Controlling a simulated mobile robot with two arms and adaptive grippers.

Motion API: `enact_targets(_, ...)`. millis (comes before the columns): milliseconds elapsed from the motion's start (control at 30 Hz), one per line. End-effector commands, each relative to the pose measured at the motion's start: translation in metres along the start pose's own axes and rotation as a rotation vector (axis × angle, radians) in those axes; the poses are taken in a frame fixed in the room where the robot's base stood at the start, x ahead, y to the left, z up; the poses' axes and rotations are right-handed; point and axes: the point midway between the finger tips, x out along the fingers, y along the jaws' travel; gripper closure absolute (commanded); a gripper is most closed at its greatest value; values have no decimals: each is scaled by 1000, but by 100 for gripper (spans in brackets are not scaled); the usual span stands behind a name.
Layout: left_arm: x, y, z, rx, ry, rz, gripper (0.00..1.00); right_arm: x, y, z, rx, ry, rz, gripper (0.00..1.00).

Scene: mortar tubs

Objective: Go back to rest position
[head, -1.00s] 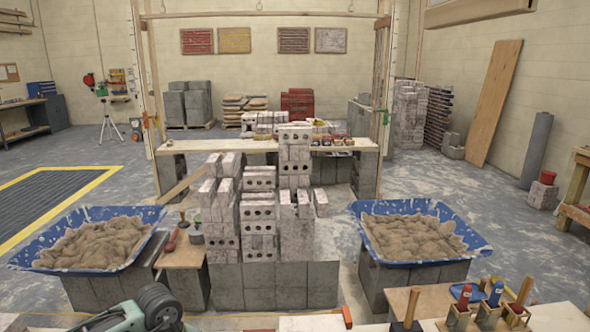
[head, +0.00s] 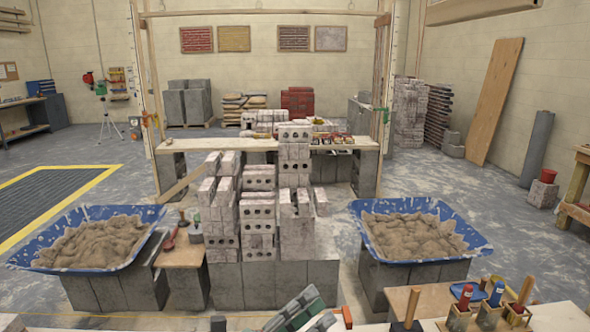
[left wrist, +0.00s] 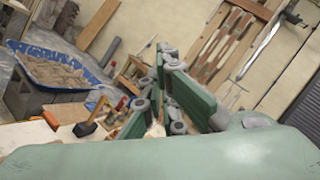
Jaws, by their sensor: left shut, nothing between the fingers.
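My left gripper (head: 306,308) shows at the bottom edge of the head view, a little right of the middle, as green and grey parts in front of the grey blocks. Most of my left arm is out of the picture. In the left wrist view my left gripper (left wrist: 168,72) has its green fingers together, with nothing between them. A blue tub of mortar (head: 95,262) stands on grey blocks at the left, and another blue tub (head: 425,256) stands at the right. My right gripper is not in view.
Pale bricks (head: 257,210) are stacked on grey blocks (head: 258,285) between the tubs. A wooden bench (head: 432,300) at the front right holds tools with red and blue handles. A plank shelf (head: 215,145) crosses behind the bricks. The floor at the left is open.

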Motion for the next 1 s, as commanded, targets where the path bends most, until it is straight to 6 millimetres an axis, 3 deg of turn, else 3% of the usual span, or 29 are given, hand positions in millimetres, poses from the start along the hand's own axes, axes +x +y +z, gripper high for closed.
enact_targets(100,-27,28,41,-351,-271,148,100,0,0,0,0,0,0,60)
enact_targets(233,-81,78,61,-729,-555,332,100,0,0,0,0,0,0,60)
enact_targets(367,-154,126,43,-1093,-827,538,100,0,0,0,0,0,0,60)
enact_targets(500,-238,153,-11,-1447,-1105,782,100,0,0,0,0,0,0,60)
enact_targets(600,-287,152,-53,-1631,-1263,940,100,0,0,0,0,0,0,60)
enact_targets(700,-323,143,-89,-1762,-1385,1073,100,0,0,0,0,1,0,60)
enact_targets(1000,-395,89,-168,-2001,-1647,1416,100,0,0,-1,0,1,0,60)
